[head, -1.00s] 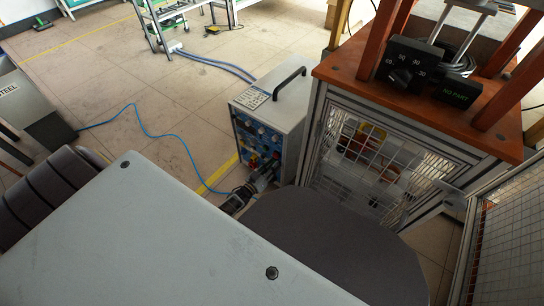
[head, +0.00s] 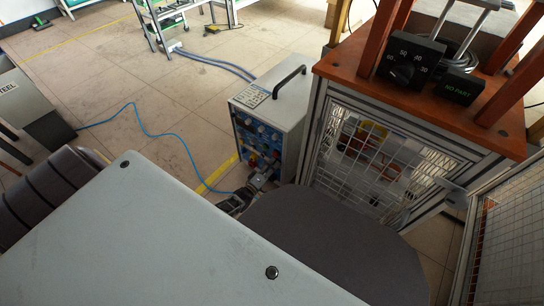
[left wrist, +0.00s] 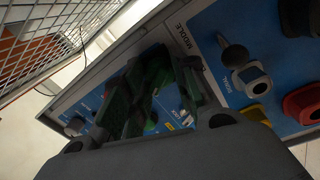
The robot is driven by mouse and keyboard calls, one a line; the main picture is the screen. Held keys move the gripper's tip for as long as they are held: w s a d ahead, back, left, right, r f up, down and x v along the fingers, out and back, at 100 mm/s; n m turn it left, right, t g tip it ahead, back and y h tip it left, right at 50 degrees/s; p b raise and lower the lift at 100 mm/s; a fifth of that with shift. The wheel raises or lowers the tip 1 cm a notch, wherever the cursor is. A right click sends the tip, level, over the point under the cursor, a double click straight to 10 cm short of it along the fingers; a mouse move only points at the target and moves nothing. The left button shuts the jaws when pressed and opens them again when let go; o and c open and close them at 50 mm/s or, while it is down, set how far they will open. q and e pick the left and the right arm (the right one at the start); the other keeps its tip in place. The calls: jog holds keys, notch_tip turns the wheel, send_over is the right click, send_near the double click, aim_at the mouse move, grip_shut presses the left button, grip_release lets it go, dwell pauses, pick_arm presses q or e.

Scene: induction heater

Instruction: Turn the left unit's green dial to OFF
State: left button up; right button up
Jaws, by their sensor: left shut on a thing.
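The unit with the blue control panel (head: 257,138) is a white cabinet standing on the floor in the middle of the head view. My left gripper (head: 262,180) is at the lower part of this panel, partly hidden behind the grey body surface in front. In the left wrist view, my left gripper (left wrist: 158,100) has its dark fingers against the blue panel, shut around a green dial (left wrist: 150,121). The fingers cover most of the dial, so its pointer and setting cannot be read. My right gripper is not in view.
On the same panel, a grey knob (left wrist: 252,80) and a red knob (left wrist: 306,102) sit right of the fingers. An orange-topped caged stand (head: 340,72) is close at the cabinet's right. A blue cable (head: 150,132) crosses the floor at left.

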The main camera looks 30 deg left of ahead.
pick_arm(q)
jog(key=shift+a+n, duration=0.15)
jog(key=shift+n, duration=1.15)
jog(key=o, duration=1.1)
jog(key=shift+c, duration=0.2)
jog(key=shift+s, duration=0.2)
jog(key=s, duration=1.1)
jog(key=shift+s+a+f, duration=0.25)
jog(key=shift+a+f, duration=0.1)
jog(key=shift+a, duration=0.05)
